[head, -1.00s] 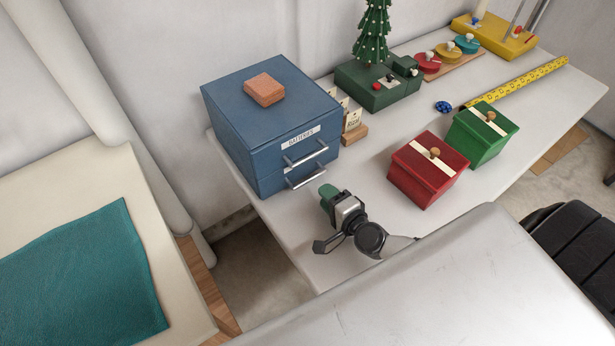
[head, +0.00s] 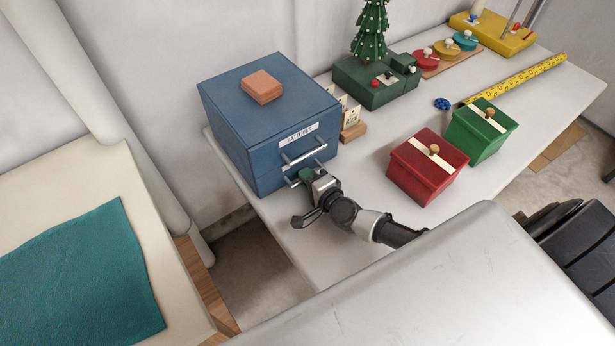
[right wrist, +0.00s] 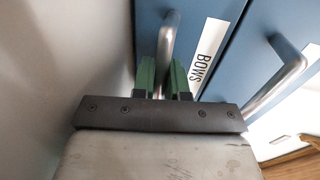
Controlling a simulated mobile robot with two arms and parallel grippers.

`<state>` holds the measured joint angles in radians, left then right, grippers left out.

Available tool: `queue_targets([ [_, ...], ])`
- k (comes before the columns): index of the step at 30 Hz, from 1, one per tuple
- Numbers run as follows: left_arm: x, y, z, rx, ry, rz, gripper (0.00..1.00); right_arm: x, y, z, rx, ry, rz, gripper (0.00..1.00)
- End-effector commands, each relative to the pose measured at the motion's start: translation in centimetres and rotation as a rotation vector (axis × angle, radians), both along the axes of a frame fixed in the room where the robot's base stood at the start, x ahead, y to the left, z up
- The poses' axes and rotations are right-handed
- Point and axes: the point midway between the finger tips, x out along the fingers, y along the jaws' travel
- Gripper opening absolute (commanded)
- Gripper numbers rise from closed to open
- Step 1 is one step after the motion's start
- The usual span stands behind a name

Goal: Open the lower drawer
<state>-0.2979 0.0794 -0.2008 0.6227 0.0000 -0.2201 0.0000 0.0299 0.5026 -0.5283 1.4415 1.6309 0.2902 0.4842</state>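The blue cabinet (head: 260,110) stands on the white table. Its upper drawer has a BATTERIES label (head: 299,134) and a silver handle (head: 305,155). The lower drawer's handle (right wrist: 169,38) shows in the right wrist view beside a BOWS label (right wrist: 207,52). Both drawers look shut. My right gripper (head: 304,175) is at the lower handle in front of the cabinet. In the right wrist view its green fingers (right wrist: 162,78) are a small gap apart, one on each side of the handle bar; whether they press on it I cannot tell. My left gripper is out of view.
A red box (head: 428,170) and a green box (head: 482,130) stand right of my right arm. An orange-brown block (head: 262,86) lies on the cabinet. The table's front-left edge is clear.

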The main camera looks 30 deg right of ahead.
Motion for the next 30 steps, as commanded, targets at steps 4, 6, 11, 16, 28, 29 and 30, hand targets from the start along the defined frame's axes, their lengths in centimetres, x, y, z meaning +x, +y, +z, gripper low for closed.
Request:
queue_targets([
  [4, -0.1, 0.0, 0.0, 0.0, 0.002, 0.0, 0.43, 0.0, 0.0, 0.0, 0.0, 0.0, 0.0, 0.0],
  [6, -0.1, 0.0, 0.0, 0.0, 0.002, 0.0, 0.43, 0.0, 0.0, 0.0, 0.0, 0.0, 0.0, 0.0],
  [11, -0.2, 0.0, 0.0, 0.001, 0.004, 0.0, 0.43, -0.1, 0.0, 0.0, 0.0, 0.001, 0.0, 0.0],
  [16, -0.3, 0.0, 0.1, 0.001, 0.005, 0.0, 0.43, -1.1, -0.1, -0.1, 0.0, 0.003, 0.001, 0.0],
  [28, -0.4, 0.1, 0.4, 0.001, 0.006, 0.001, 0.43, -9.3, -1.2, -0.2, 0.0, 0.008, 0.003, 0.0],
  [29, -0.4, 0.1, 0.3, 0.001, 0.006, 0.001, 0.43, -10.0, -1.3, -0.2, -0.002, 0.007, 0.002, 0.0],
  [30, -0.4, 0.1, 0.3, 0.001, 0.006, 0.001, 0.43, -10.9, -1.4, -0.2, 0.001, 0.007, 0.003, 0.0],
])
